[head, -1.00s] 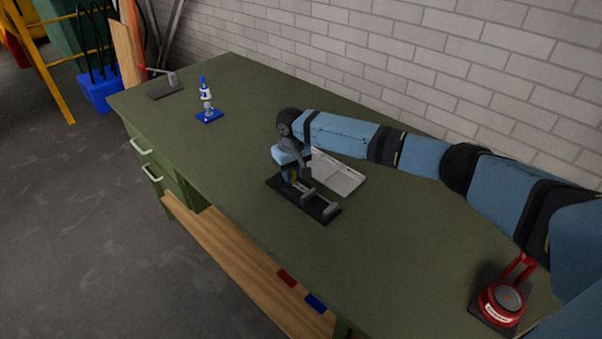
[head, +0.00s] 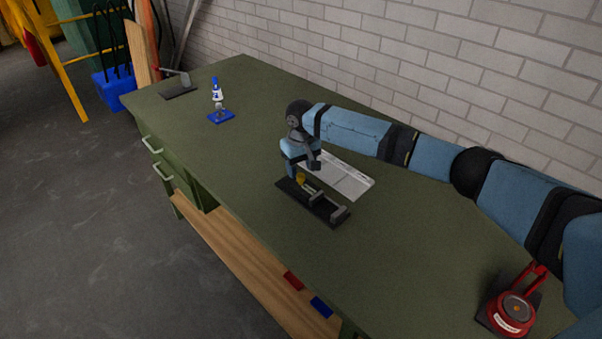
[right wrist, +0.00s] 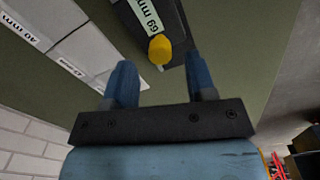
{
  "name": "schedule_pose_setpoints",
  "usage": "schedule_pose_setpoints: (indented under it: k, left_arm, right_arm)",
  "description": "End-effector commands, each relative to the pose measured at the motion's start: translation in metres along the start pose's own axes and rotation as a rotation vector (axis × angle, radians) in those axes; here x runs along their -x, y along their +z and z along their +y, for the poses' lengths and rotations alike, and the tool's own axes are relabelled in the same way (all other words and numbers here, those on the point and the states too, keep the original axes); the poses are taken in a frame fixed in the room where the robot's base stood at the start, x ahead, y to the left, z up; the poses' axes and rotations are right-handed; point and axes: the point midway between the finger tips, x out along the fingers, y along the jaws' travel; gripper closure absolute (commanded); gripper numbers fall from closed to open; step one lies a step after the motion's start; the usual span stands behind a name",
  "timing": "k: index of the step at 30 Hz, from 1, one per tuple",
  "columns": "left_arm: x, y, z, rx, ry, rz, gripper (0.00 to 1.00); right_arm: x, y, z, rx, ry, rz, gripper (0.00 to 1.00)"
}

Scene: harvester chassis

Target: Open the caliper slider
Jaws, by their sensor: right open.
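The caliper (head: 323,207) is a grey jawed tool on a black base plate, lying on the green bench. A yellow knob (head: 300,178) sits at its far end. In the right wrist view, the yellow knob (right wrist: 160,48) stands beside a "69 mm" label (right wrist: 146,16) on a dark body. My right gripper (right wrist: 160,68) is open, with one blue finger on each side of the knob and visible space between. In the head view, my right gripper (head: 293,168) is low at the knob end, partly hiding the caliper. My left gripper is not in view.
A pale tray (head: 347,183) with compartments lies just behind the caliper; one label in the right wrist view reads "40 mm". A blue-and-white device (head: 217,98) stands farther left, and a red round device (head: 513,311) at the near right. The bench front is clear.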

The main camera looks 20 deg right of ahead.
Motion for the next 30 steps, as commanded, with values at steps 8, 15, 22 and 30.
schedule_pose_setpoints:
  k: [8,15,22,30]
  left_arm:
    - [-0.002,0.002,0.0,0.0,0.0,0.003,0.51]
    - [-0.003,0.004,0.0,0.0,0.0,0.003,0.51]
    - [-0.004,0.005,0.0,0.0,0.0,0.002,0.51]
    - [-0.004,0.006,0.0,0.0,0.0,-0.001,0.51]
  right_arm:
    - [0.065,-0.001,0.001,0.001,-0.001,0.003,0.49]
    - [0.102,0.0,0.001,-0.001,0.0,0.001,0.49]
    - [0.111,0.0,0.001,-0.001,0.0,0.0,0.49]
    - [0.111,0.0,0.001,0.0,0.0,0.0,0.49]
